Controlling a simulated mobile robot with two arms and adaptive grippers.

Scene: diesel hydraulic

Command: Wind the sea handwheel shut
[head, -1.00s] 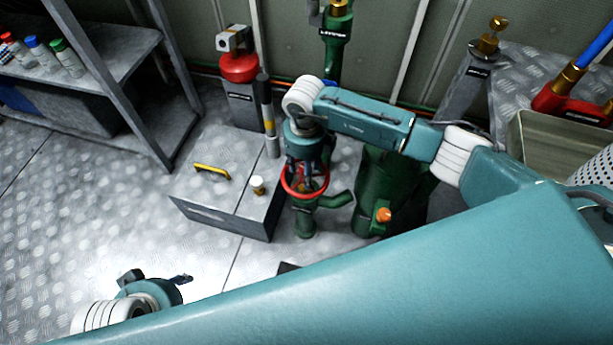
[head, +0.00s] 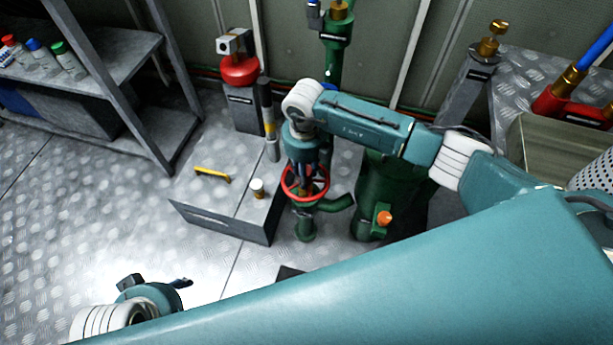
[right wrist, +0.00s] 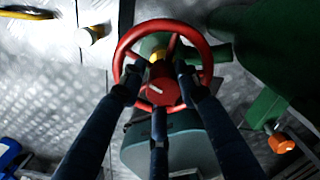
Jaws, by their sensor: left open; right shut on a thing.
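The sea handwheel, a red spoked ring (head: 285,188), sits on a green valve body (head: 304,225) on the floor, right of a grey box. My right gripper (head: 308,182) comes down on it from above. In the right wrist view the red wheel (right wrist: 204,47) shows its rim, spokes and a hub with a white mark. My right gripper's dark fingers (right wrist: 160,85) are closed in on the wheel around the hub; the exact contact is partly hidden. My left gripper (head: 157,283) is at the lower left of the head view, open, empty and far from the wheel.
A grey box (head: 215,220) with a yellow handle (head: 212,173) stands just left of the valve. A large green body (head: 378,195) with an orange knob (head: 384,218) is close on the right. Shelving (head: 165,145) stands at the left. The floor at lower left is clear.

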